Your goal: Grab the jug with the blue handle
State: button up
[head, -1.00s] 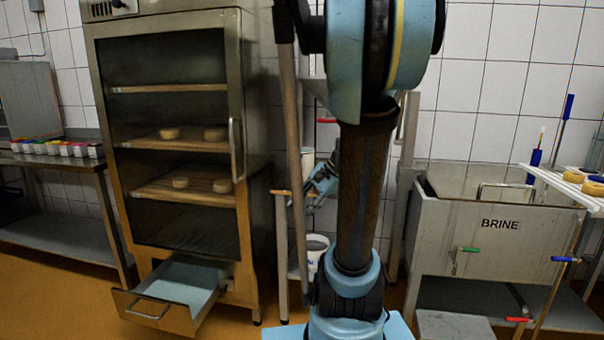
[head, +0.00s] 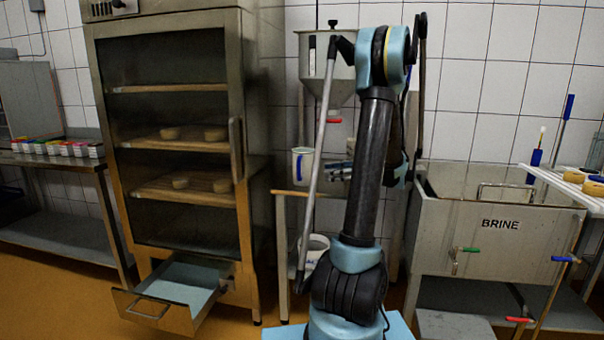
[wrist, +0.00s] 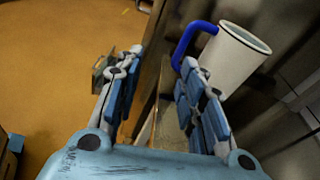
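The white jug with the blue handle (head: 302,165) stands on a small stand against the back wall in the head view. In the wrist view the jug's white body (wrist: 236,58) is at the upper right, and its blue handle (wrist: 186,42) points left, by the tip of the right finger. My gripper (wrist: 160,58) is open with nothing between its fingers. I cannot tell whether the right finger touches the handle. In the head view my gripper (head: 342,172) is just right of the jug, partly hidden by my arm.
A steel hopper with a red valve (head: 328,70) is above the stand, close to my arm. The stand's wooden edge (head: 290,193) is below the jug. A cabinet (head: 240,60) with an open lower drawer (head: 155,308) is left. The brine tank (head: 440,235) is right.

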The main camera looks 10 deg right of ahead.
jog(key=shift+m+t+y, duration=0.6)
jog(key=shift+m+y, duration=0.2)
jog(key=shift+m, duration=0.1)
jog(key=d, duration=0.2)
jog(key=w+d, duration=0.1)
jog(key=d+f, duration=0.1)
jog(key=d, duration=0.1)
jog(key=shift+w+d, duration=0.15)
jog(key=shift+d, duration=0.15)
send_near(302, 168)
jog(key=s+a, duration=0.2)
jog(key=a, duration=0.1)
jog(key=s+a+r, duration=0.1)
jog(key=shift+s+a, duration=0.15)
jog(key=shift+a, duration=0.1)
jog(key=shift+f+x, duration=0.15)
jog(key=shift+x, duration=1.3)
jog(key=shift+f+x, duration=0.1)
jog(key=shift+x, duration=1.4)
jog(key=shift+d, duration=0.1)
grip_shut()
